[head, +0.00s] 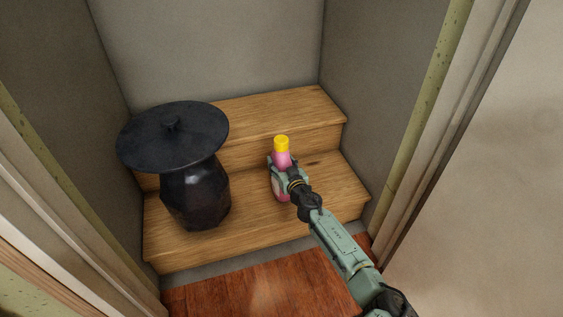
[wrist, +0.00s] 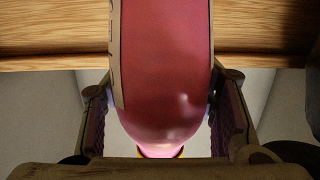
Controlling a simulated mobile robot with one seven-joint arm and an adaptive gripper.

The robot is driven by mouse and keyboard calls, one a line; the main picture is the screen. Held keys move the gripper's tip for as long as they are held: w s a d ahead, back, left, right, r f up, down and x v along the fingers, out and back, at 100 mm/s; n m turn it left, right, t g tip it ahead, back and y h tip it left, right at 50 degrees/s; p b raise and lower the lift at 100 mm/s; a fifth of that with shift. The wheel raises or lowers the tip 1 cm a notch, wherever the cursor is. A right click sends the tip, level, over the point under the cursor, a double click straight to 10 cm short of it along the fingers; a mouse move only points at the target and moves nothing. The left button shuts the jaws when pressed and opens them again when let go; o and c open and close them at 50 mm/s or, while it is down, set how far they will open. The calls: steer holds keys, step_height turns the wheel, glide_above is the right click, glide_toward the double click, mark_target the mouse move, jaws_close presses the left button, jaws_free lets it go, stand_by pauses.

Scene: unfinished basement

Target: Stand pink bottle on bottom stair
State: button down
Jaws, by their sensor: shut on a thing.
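The pink bottle (head: 281,160) with a yellow cap is upright in the head view, over the bottom stair (head: 330,187). My gripper (head: 281,176) is shut on the bottle's body. In the wrist view the bottle (wrist: 163,70) fills the middle, between the two fingers of my gripper (wrist: 163,120). Part of the bottle's lower body is hidden by my gripper in the head view. I cannot tell whether its base touches the stair.
A dark lidded urn (head: 195,190) with a wide brim stands on the bottom stair at the left. The upper stair (head: 280,108) is behind. Walls close in both sides. The bottom stair is clear to the right of the bottle. Reddish wood floor (head: 260,287) lies in front.

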steer(key=c, duration=0.6)
jaws_free()
steer(key=shift+c, duration=0.2)
steer(key=shift+s+d+r, duration=0.1)
steer(key=shift+s+r, duration=0.05)
steer(key=p+v, duration=0.2)
steer(key=v, duration=0.9)
steer(key=shift+s+p, duration=0.3)
steer(key=shift+s, duration=0.05)
